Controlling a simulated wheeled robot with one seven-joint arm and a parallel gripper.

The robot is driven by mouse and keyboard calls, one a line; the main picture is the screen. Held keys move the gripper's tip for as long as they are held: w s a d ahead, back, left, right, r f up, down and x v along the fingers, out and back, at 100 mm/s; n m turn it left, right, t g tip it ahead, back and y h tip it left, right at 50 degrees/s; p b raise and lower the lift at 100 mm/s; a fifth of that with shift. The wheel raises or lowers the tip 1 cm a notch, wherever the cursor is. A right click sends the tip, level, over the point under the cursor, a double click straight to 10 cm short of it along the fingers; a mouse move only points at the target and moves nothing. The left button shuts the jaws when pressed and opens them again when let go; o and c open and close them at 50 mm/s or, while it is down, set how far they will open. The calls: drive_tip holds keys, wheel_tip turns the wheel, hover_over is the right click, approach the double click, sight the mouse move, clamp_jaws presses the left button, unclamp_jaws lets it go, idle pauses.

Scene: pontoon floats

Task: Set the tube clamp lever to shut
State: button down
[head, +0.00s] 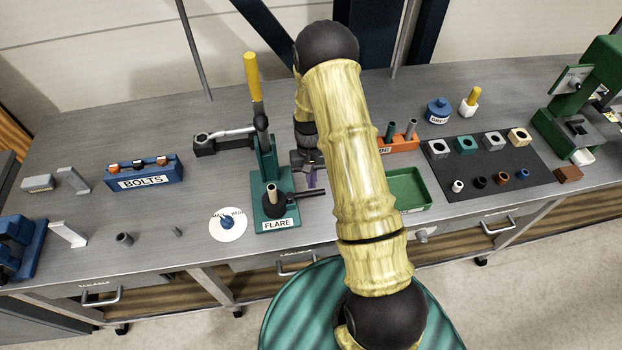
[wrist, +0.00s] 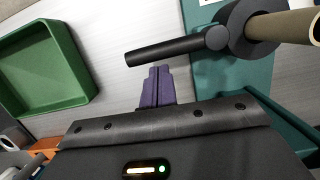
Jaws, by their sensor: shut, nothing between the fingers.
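The teal flare tool (head: 270,213), labelled FLARE, stands on the bench at centre-left. Its black round clamp (head: 272,204) surrounds an upright tan tube (head: 271,190). The black tube clamp lever (head: 308,193) points right from the clamp in the head view. In the wrist view the lever (wrist: 168,49) reaches left from the black clamp ring (wrist: 243,28). My gripper (head: 311,180) is shut and empty; its purple fingertips (wrist: 155,80) are just short of the lever, near its free end. I cannot tell whether they touch it.
A tall yellow-handled lever (head: 253,80) rises behind the clamp. A green tray (head: 408,188) and an orange tube rack (head: 400,143) stand to the right. A white round dial (head: 228,225) lies left of the tool. Bare bench lies between tool and tray.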

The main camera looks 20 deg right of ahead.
drive_tip(key=shift+s+m, duration=0.3)
drive_tip(key=shift+m, duration=0.1)
drive_tip(key=shift+s+d+f+m+y+b, duration=0.15)
drive_tip(key=shift+s+m+y+b, duration=0.15)
drive_tip(key=shift+s+m+b, duration=0.65)
drive_tip(key=s+m, duration=0.1)
drive_tip(key=m, duration=0.1)
drive_tip(key=s+m, duration=0.1)
drive_tip(key=m, duration=0.1)
drive_tip(key=shift+a+t+y+b, duration=0.2)
drive_tip(key=shift+t+y+b, duration=0.1)
drive_tip(key=shift+y+b, duration=0.1)
drive_tip(key=m, duration=0.1)
drive_tip(key=s+a+m+b, duration=0.1)
drive_tip(key=m, duration=0.1)
drive_tip(key=s+m+t, duration=0.1)
drive_tip(key=shift+s+a+y+b, duration=0.25)
drive_tip(key=shift+y+b, duration=0.05)
drive_tip(key=shift+b, duration=0.1)
drive_tip(key=shift+s+a+m+t+b, duration=0.15)
drive_tip(key=shift+s+a+m+b, duration=0.25)
drive_tip(key=shift+m, duration=0.5)
drive_tip(key=shift+s+a+m+t+b, duration=0.15)
drive_tip(key=shift+s+a+m+b, duration=0.2)
drive_tip(key=shift+m, duration=0.5)
drive_tip(key=shift+w, duration=0.1)
drive_tip(key=shift+r, duration=0.2)
